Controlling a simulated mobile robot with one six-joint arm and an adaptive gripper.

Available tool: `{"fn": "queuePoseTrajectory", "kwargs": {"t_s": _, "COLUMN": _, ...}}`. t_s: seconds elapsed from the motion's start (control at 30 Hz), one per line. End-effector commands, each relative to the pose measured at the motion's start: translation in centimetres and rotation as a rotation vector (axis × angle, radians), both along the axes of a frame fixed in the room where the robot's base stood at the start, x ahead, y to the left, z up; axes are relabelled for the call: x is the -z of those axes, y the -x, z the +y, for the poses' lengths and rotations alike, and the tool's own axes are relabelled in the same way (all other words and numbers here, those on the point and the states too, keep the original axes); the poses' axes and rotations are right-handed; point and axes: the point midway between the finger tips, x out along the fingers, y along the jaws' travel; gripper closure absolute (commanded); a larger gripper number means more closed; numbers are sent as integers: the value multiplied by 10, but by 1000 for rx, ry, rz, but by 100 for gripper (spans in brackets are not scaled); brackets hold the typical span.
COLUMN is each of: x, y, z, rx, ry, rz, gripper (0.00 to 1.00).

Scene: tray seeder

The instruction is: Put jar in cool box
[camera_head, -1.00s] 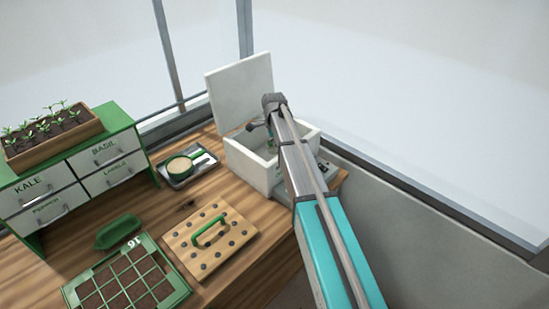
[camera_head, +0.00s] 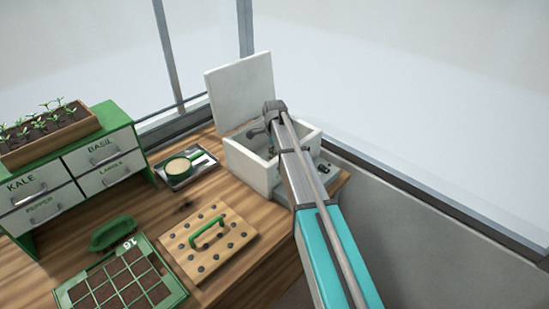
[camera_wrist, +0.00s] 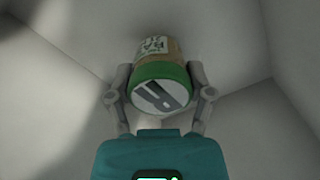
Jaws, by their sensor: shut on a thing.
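The cool box (camera_head: 252,170) is a white box with its lid (camera_head: 240,92) standing open, at the back of the wooden bench in the head view. My gripper (camera_head: 270,138) reaches down into it, and my arm covers part of the box. In the wrist view my gripper (camera_wrist: 160,95) is shut on the jar (camera_wrist: 158,68), with a finger on each side.
A tray with a green-handled scoop (camera_head: 188,164) lies left of the box. A wooden board with a green handle (camera_head: 210,243), a cell tray (camera_head: 122,284) and a drawer cabinet (camera_head: 72,172) stand further left. A wall edge (camera_head: 420,208) runs along the right.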

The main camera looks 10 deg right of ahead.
Motion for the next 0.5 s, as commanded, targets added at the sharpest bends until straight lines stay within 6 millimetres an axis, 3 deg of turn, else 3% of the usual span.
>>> {"fn": "queuePoseTrajectory", "kwargs": {"t_s": 0.1, "x": 9, "y": 0, "z": 0, "rx": 0, "ry": 0, "rz": 0, "gripper": 90}}
{"fn": "queuePoseTrajectory", "kwargs": {"t_s": 0.5, "x": 10, "y": 0, "z": -1, "rx": 2, "ry": 0, "rz": 0, "gripper": 90}}
